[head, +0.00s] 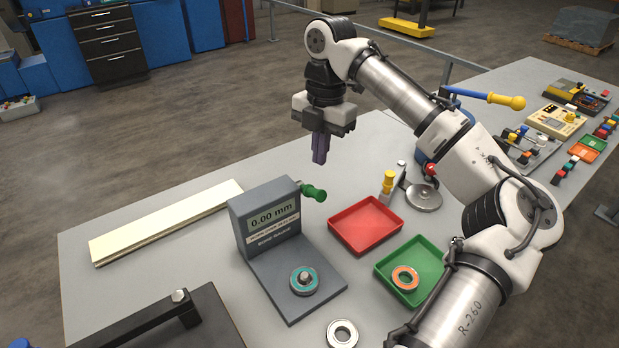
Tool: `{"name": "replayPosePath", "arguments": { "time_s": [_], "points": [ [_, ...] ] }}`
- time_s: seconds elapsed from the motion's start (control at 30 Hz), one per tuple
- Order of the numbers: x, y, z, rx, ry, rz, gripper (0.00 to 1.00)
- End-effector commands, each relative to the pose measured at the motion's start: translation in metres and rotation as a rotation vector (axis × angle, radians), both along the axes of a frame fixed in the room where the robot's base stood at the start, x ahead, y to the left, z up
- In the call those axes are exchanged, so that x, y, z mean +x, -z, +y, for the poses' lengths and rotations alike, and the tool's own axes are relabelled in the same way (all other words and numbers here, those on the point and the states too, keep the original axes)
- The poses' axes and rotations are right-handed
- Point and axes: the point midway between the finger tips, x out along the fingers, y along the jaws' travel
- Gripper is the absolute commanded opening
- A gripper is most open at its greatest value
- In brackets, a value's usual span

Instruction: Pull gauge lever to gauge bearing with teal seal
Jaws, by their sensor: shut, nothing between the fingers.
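The bearing gauge (268,222) is a grey upright box on a flat base; its display reads 0.00 mm. The gauge lever (313,192) has a green knob and sticks out from the right side of the box. The bearing with the teal seal (304,281) sits on the gauge base around a central post. My gripper (319,158) points down, shut and empty, above and behind the gauge lever, apart from it.
A red tray (366,226), empty, lies right of the gauge. A green tray (383,274) holds a bearing with an orange seal (405,278). A plain grey bearing (342,334) lies at the front. Cream boards (165,222) lie at the left.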

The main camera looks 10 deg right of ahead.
Motion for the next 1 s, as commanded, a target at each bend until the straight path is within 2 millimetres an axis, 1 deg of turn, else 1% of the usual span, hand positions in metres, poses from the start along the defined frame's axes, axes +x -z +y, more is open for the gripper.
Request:
{"name": "replayPosePath", "arguments": {
  "time_s": [0.4, 0.53, 1.0],
  "points": [
    [0.000, 0.000, -0.001, 0.000, 0.001, 0.001, 0.00],
    [-0.001, 0.005, -0.001, -0.001, 0.001, 0.001, 0.00],
    [-0.004, 0.058, 0.003, -0.002, 0.002, 0.000, 0.00]
  ]
}}
